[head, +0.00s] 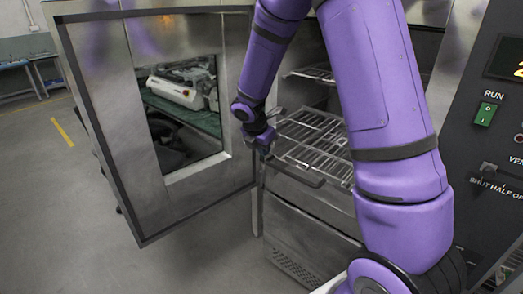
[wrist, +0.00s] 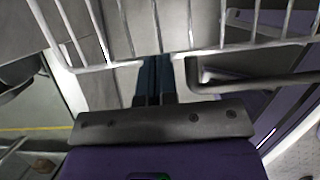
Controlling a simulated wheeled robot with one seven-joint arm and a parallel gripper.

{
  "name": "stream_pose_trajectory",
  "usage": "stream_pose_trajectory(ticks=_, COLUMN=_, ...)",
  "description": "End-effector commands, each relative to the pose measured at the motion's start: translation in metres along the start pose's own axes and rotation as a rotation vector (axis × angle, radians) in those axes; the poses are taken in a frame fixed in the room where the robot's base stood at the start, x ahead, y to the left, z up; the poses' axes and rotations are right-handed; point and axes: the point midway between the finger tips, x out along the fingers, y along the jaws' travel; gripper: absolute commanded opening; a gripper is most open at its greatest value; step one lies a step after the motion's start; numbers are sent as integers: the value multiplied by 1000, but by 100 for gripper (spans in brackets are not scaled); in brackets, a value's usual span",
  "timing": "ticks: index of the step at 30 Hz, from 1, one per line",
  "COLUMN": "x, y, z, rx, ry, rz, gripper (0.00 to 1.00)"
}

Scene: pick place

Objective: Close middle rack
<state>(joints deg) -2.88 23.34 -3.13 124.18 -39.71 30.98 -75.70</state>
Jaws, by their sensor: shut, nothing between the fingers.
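The oven's wire rack (head: 312,137) sticks out of the open chamber in the head view, with a dark bar (head: 298,174) along its front. My gripper (head: 264,146) is at the rack's front left corner. In the wrist view my gripper's fingers (wrist: 153,78) are shut with nothing between them, close to the front wire of the rack (wrist: 198,48). The dark bar (wrist: 262,83) is to the right of the fingers. I cannot tell whether the fingers touch the rack. My arm hides part of the rack and chamber.
The oven door (head: 108,120) stands wide open on the left, close to my gripper. A higher rack (head: 313,74) sits further inside. A control panel (head: 492,130) is on the right. Open floor (head: 45,195) lies left of the door.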

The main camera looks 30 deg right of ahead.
Motion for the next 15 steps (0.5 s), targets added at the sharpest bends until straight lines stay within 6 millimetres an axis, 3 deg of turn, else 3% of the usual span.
stream_pose_trajectory(ticks=5, x=14, y=-1, z=35, rx=7, ry=0, rz=-1, gripper=0)
stream_pose_trajectory(ticks=15, x=55, y=-2, z=135, rx=7, ry=0, rz=-2, gripper=0)
